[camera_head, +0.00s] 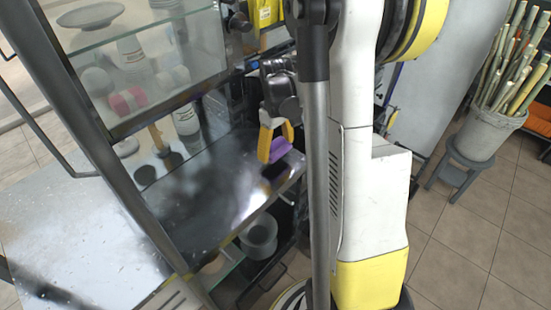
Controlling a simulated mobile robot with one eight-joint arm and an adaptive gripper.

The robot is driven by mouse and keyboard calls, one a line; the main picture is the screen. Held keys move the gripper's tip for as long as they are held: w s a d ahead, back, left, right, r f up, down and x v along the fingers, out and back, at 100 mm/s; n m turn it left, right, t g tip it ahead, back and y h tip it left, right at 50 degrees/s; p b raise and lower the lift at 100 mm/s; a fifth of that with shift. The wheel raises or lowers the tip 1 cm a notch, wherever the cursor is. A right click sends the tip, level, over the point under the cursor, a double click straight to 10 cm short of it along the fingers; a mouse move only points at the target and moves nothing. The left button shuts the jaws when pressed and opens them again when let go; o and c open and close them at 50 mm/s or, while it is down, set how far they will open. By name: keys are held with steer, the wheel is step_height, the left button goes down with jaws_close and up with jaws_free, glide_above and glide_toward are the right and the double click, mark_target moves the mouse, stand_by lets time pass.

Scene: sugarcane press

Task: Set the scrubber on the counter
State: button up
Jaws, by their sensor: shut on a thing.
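The scrubber, a purple block (281,150), is held at the yellow fingertips of my gripper (272,148). My gripper is shut on it and points downward. The counter (215,205) is a dark, shiny metal surface with white smudges. The scrubber shows over the counter's right end, close above the surface; I cannot tell whether it touches. A dark patch (274,172) lies just below it on the counter. My arm hides what is to the right of the gripper.
A glass cabinet (140,75) with pink and white items stands above the counter's back left. At right, a grey bucket (480,135) of cane stands on a stool (461,166). The tiled floor (465,240) there is clear.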

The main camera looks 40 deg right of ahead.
mark_target(276, 142)
steer(key=shift+f+b, duration=0.65)
steer(key=shift+f, duration=1.25)
steer(key=shift+f, duration=0.1)
steer(key=o, duration=1)
step_height(276, 142, up, 12)
steer(key=p, duration=0.3)
steer(key=s+a+r+t, duration=0.2)
steer(key=s+a+r, duration=0.1)
steer(key=a, duration=0.4)
steer(key=s+a+r+m+t, duration=0.1)
steer(key=s+a, duration=0.3)
steer(key=a, duration=0.4)
steer(key=s+a+r+t, duration=0.4)
steer(key=a, duration=0.4)
steer(key=shift+s+r+m, duration=0.2)
steer(key=shift+r+m, duration=0.1)
